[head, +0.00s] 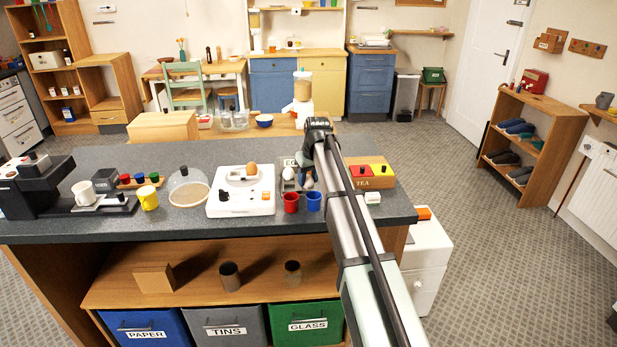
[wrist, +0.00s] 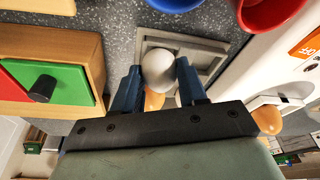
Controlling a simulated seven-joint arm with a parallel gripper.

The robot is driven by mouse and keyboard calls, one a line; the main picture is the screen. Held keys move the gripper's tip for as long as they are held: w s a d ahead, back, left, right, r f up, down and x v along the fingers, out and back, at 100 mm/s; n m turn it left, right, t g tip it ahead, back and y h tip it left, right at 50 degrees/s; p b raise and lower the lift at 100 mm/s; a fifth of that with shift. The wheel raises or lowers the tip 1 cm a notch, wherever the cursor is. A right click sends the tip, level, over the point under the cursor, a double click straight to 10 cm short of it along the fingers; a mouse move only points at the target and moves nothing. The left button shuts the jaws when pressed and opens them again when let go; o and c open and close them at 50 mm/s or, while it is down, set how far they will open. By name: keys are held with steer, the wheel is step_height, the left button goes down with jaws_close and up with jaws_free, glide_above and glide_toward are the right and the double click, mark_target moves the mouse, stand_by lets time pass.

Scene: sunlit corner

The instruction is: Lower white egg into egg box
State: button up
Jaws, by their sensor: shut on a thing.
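My gripper (wrist: 158,82) is shut on the white egg (wrist: 158,70), with a blue finger on each side of it. In the wrist view the egg shows over the grey egg box (wrist: 212,52); I cannot tell whether it touches the box. An orange-brown egg (wrist: 153,101) shows just behind the white egg, between the fingers, with part of a paler one beside it. In the head view my gripper (head: 306,177) is over the egg box (head: 288,174) on the counter, and my arm hides part of that area.
A red mug (head: 291,203) and a blue mug (head: 314,201) stand close in front of the egg box. A white appliance (head: 241,198) with a brown egg (head: 252,169) on top is to the left. The tea box (head: 375,183) is close on the right.

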steer(key=o, duration=0.8)
steer(key=shift+f, duration=0.1)
